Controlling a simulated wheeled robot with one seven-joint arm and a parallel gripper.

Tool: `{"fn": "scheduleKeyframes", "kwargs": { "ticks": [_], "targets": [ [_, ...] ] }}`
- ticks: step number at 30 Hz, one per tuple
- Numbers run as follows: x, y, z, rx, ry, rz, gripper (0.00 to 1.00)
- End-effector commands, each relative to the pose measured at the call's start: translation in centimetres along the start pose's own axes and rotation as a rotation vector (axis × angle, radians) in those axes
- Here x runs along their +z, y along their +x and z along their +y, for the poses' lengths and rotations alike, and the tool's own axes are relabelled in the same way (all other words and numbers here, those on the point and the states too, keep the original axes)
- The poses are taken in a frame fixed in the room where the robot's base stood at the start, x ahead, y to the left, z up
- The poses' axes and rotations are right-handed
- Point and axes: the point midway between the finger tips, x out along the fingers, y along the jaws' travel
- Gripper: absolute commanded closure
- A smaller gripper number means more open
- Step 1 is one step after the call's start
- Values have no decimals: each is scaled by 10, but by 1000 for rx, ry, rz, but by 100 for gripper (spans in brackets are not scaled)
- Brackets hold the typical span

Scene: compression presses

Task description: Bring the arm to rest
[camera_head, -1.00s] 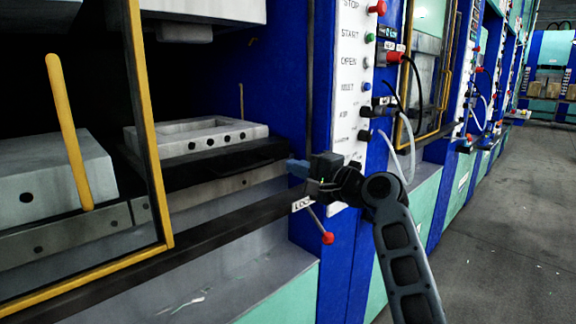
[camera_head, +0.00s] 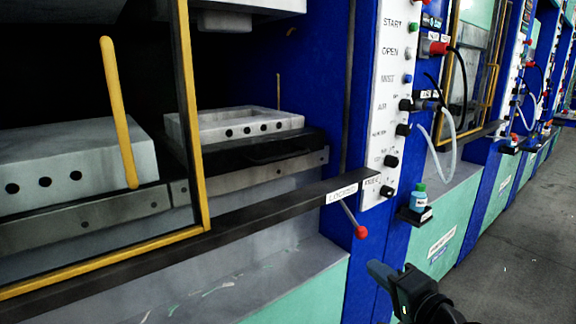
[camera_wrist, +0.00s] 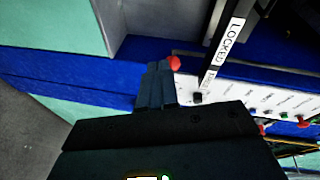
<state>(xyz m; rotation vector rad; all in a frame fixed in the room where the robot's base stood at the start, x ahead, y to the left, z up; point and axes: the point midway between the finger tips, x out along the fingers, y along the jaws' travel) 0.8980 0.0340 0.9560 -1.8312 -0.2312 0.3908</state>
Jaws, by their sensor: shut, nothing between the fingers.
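My gripper (camera_head: 381,272) shows at the lower right of the head view, low in front of the press's blue and green front. Its fingers are together with nothing between them. In the wrist view the shut fingers (camera_wrist: 155,88) point toward the blue panel. The lever with a red ball knob (camera_head: 361,232) hangs under the label reading LOCKED on the dark rail. The red knob also shows in the wrist view (camera_wrist: 174,63), just past the fingertips in the picture. In the head view the gripper is apart from the lever, below and right of it.
A white control panel (camera_head: 388,110) with buttons and black knobs is on the blue column. A small bottle (camera_head: 419,197) stands on a bracket beside it. The yellow-framed guard (camera_head: 193,120) is at left. Open grey floor (camera_head: 520,240) lies to the right.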

Motion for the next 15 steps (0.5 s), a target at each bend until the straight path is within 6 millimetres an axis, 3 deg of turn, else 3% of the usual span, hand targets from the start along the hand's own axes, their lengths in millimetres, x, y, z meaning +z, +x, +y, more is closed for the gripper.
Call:
{"fn": "scheduleKeyframes", "kwargs": {
  "ticks": [1, 6, 15],
  "targets": [
    [10, -17, 22, 29, -32, 20, 100],
    [34, -74, 73, 107, -169, 90, 100],
    [77, -187, 125, 231, -440, 166, 100]
  ]
}}
